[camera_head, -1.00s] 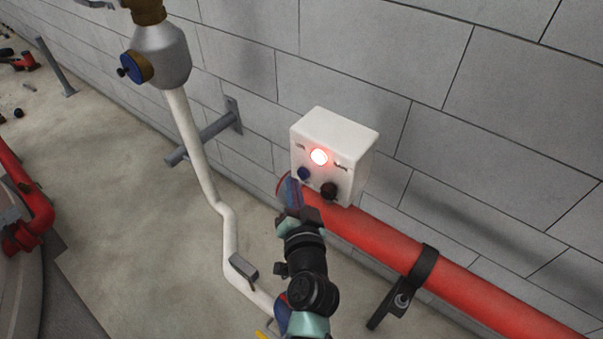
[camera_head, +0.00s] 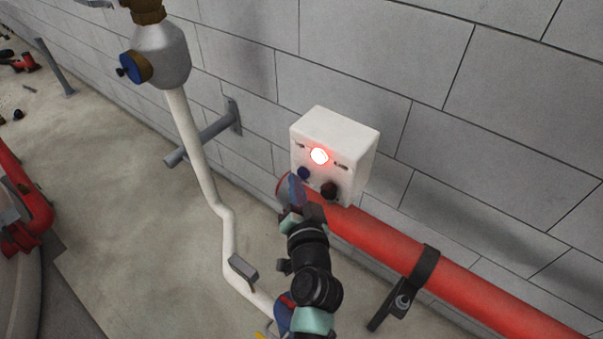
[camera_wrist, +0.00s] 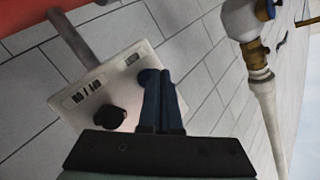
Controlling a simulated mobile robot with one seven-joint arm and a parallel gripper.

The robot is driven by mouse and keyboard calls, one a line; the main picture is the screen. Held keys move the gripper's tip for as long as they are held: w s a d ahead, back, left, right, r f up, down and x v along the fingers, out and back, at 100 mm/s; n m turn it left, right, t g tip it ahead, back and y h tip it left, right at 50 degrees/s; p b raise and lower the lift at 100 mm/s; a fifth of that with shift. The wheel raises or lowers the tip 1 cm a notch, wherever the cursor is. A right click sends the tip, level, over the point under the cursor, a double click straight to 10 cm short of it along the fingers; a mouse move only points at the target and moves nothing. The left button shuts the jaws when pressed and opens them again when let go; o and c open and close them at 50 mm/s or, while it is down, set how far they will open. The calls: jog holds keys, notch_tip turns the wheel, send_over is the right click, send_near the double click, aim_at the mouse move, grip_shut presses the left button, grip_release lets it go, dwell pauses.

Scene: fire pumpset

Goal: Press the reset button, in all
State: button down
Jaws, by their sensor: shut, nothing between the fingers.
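A white control box (camera_head: 346,140) is mounted on the grey block wall. I cannot tell whether the tips touch the button.
A red pipe (camera_head: 460,290) runs along the wall below the box, held by a black bracket (camera_head: 415,285). A white pipe (camera_head: 195,150) with a valve stands to the left. A grey bar (camera_head: 205,137) sticks out from the wall between them.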

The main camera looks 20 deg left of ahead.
jog(key=shift+w+d+b, duration=0.2)
jog(key=shift+w+b, duration=0.15)
jog(key=shift+w, duration=0.1)
dwell(0.3)
jog(key=shift+s, duration=0.15)
jog(key=shift+s+a+p, duration=0.3)
jog(key=shift+s+p, duration=0.05)
jog(key=shift+s, duration=0.35)
jog(key=shift+s+a+p, duration=0.3)
jog(key=shift+s+p, duration=0.05)
jog(key=shift+s, duration=0.45)
jog(key=shift+s+a+p, duration=0.3)
jog(key=shift+s, duration=0.45)
jog(key=shift+s+a+p, duration=0.3)
jog(key=shift+s+p, duration=0.05)
jog(key=shift+s, duration=0.45)
